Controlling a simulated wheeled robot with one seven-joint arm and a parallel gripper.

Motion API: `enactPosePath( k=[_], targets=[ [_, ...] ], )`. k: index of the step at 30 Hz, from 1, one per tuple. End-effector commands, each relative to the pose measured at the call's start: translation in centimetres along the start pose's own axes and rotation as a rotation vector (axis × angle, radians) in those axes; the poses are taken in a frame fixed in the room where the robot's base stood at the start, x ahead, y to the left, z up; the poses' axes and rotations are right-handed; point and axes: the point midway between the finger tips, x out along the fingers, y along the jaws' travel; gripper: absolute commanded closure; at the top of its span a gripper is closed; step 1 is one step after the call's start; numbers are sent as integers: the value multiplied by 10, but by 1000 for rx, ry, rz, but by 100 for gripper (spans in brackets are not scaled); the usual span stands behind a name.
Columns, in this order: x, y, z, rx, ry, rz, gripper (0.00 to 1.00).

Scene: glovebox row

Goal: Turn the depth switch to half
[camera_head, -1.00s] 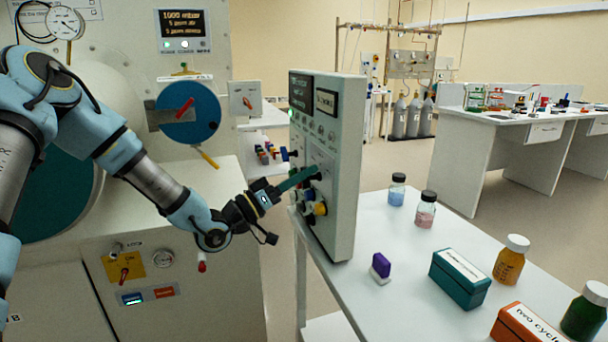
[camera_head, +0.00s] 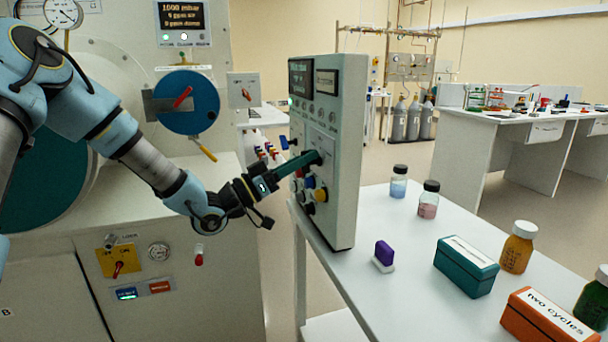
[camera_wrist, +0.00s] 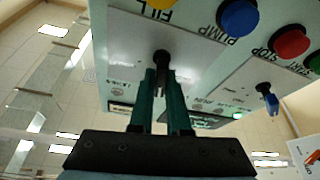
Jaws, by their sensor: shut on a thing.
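The control panel (camera_head: 337,190) is a pale upright box on the table. My gripper (camera_head: 316,158) reaches it from the left, with its teal fingers against its front face. In the wrist view my gripper (camera_wrist: 161,75) is shut on a black switch knob (camera_wrist: 162,57) on the panel face (camera_wrist: 125,45). The fingers hide much of the knob, and its setting is not clear. The small lettering beside it is too blurred to read, so I cannot confirm it is the depth switch. A second, blue-handled switch (camera_wrist: 269,101) sits apart, to the right of my fingers.
Blue (camera_wrist: 239,17) and red (camera_wrist: 289,43) buttons are near the gripped knob. On the table are a purple-and-white block (camera_head: 384,256), a teal box (camera_head: 465,268), an orange box (camera_head: 535,320) and several bottles. A large cabinet (camera_head: 190,280) stands left.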

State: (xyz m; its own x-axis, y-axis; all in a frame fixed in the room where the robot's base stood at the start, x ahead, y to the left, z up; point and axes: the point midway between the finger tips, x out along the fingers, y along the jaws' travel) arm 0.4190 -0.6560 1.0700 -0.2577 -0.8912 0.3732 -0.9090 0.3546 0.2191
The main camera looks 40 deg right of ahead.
Motion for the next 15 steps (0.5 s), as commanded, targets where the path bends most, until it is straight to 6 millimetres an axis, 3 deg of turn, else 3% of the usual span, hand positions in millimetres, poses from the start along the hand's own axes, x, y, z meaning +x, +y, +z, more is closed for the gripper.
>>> enactPosePath(
  k=[7, 15],
  targets=[
    [-2, 0, 3, 163, 2, 66, 100],
    [0, 2, 0, 207, 0, 84, 100]
  ],
)
